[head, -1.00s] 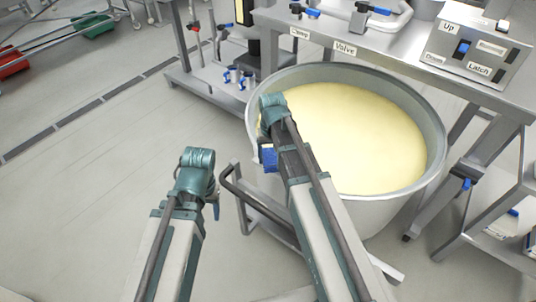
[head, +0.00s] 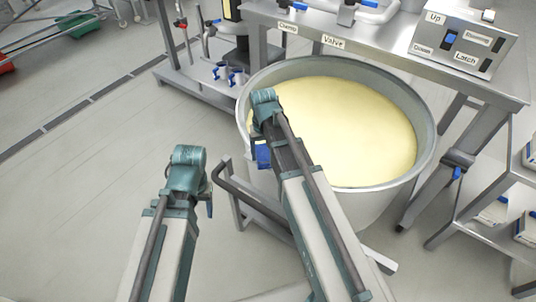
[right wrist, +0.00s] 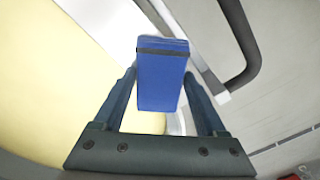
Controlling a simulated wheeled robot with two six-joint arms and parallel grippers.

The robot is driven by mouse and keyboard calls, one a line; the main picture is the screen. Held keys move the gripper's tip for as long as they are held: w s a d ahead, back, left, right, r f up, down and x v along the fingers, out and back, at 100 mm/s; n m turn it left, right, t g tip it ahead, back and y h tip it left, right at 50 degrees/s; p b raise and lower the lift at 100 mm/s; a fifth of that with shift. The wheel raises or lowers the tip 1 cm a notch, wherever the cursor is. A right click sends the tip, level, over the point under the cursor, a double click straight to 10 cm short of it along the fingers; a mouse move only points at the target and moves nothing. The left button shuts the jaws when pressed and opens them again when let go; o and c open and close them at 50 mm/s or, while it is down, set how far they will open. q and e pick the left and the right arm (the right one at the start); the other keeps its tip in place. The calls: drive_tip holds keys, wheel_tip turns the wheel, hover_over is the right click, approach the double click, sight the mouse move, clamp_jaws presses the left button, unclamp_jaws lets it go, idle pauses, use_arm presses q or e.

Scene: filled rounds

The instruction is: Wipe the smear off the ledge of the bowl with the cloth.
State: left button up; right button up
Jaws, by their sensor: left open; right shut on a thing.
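The bowl (head: 420,118) is a large grey metal vessel filled with pale yellow stuff, at the centre right of the head view. The blue cloth (head: 262,154) is a folded pad with a dark band, over the bowl's left edge. My right gripper (right wrist: 162,100) is shut on the cloth (right wrist: 162,72), its fingers on either side of it. Whether the cloth touches the ledge I cannot tell. I see no smear; my arm and the cloth hide part of that edge. My left gripper (head: 209,206) is open and empty, left of the bowl and apart from it.
A steel bench with a labelled control box (head: 463,42) stands behind the bowl at the right. A dark bent handle (head: 240,192) sticks out left of the bowl, between my arms. A shelf rack is at the far right.

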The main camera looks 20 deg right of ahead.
sight(259, 151)
drive_tip(key=shift+w+a+r, duration=0.1)
drive_tip(key=shift+w+a, duration=0.6)
drive_tip(key=shift+w, duration=0.2)
wheel_tip(259, 151, up, 6)
drive_tip(key=p, duration=0.6)
wheel_tip(259, 151, up, 3)
drive_tip(key=p, duration=0.3)
idle(0.5)
